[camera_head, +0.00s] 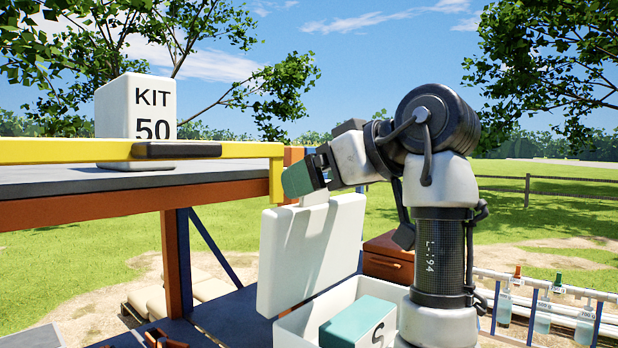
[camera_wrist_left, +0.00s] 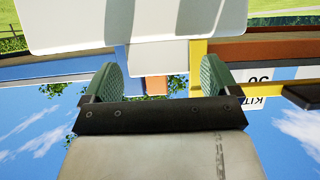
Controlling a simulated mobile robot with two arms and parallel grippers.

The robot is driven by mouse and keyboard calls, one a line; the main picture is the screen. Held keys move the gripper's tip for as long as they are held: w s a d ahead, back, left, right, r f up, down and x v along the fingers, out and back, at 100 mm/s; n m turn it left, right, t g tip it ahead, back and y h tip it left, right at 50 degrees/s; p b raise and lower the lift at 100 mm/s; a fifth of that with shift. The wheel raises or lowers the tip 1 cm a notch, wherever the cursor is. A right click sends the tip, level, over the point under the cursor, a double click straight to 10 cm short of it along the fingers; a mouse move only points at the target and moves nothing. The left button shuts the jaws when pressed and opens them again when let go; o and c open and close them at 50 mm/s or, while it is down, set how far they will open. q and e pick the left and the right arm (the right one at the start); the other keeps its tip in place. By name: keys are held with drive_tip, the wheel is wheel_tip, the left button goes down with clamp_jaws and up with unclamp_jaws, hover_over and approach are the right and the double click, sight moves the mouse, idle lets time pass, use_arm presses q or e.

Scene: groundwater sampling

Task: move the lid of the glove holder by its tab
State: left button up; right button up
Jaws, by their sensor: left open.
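The white lid (camera_head: 312,250) of the glove holder stands up, tilted, at the back of the open white box (camera_head: 345,297). Its small tab (camera_head: 315,198) sticks up from the top edge. A teal glove box marked S (camera_head: 357,322) lies inside the holder. My left gripper (camera_head: 298,181) is at the tab, its dark green fingers open. In the left wrist view, the lid (camera_wrist_left: 130,22) fills the top and the tab (camera_wrist_left: 158,58) appears between the two open fingers (camera_wrist_left: 160,80), with a gap visible on each side. My right gripper is not in view.
A raised shelf (camera_head: 90,195) with a yellow rail (camera_head: 60,150) and a white KIT 50 box (camera_head: 136,108) stands left of the gripper. A brown drawer box (camera_head: 388,262) is behind the holder. A rack with bottles (camera_head: 543,315) is at the right.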

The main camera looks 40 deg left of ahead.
use_arm(q)
drive_tip(key=shift+d, duration=0.35)
drive_tip(key=shift+c, duration=0.9)
drive_tip(key=shift+d+r, duration=0.1)
drive_tip(key=shift+d, duration=0.1)
drive_tip(key=shift+c, duration=2.2)
drive_tip(key=shift+a, duration=0.1)
drive_tip(key=c, duration=0.7)
drive_tip(key=shift+o, duration=0.2)
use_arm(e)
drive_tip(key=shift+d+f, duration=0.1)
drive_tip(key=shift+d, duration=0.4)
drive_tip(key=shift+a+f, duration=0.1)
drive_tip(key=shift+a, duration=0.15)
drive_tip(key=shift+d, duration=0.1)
